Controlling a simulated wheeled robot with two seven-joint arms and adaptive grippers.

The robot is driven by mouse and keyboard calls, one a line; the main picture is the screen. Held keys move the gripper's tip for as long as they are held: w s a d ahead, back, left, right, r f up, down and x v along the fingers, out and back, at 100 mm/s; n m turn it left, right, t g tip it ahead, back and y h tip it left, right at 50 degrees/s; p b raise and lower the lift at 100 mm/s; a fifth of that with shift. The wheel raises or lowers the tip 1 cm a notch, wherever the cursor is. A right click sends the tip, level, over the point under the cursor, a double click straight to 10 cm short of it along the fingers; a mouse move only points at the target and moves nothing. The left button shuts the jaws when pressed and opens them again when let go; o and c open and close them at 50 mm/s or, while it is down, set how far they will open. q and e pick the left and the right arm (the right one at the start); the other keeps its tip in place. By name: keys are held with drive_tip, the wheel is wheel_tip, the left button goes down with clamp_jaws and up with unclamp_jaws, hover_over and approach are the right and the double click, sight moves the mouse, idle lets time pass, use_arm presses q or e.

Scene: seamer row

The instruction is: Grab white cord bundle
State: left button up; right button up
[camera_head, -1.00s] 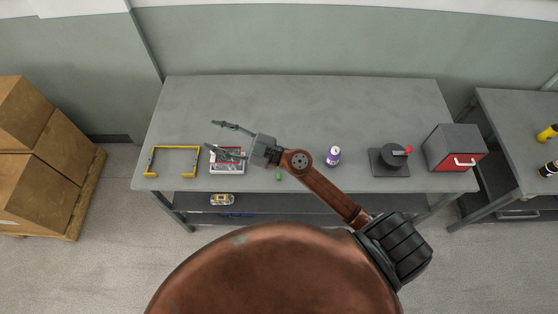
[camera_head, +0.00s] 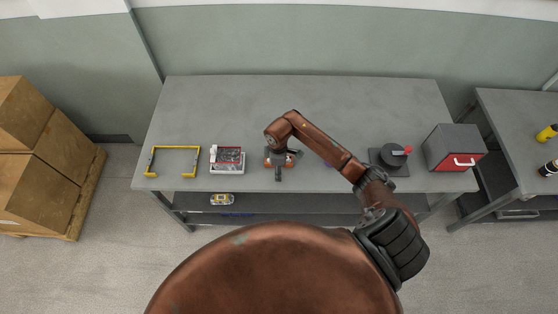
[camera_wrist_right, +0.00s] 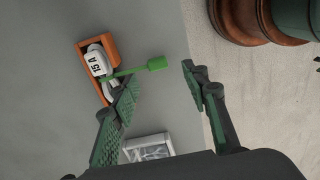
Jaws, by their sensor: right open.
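A white item marked "15 A" (camera_wrist_right: 97,62) lies in an orange holder (camera_wrist_right: 84,46) in the right wrist view; I cannot tell for sure that it is the white cord bundle. My left gripper is not in view.
A white tray with a red-edged top (camera_head: 228,162) stands just left of my gripper. Left of it is a yellow frame (camera_head: 174,148). On the right are a dark round device (camera_head: 390,157) and a grey-red box (camera_head: 454,148). The table's back (camera_head: 300,95) is clear.

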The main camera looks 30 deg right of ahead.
drive_tip(key=f, duration=0.3)
drive_tip(key=f+p, duration=0.1)
drive_tip(key=f, duration=0.1)
drive_tip(key=shift+d+f, duration=0.15)
drive_tip(key=shift+d, duration=0.15)
clamp_jaws()
drive_tip(key=shift+w, duration=0.1)
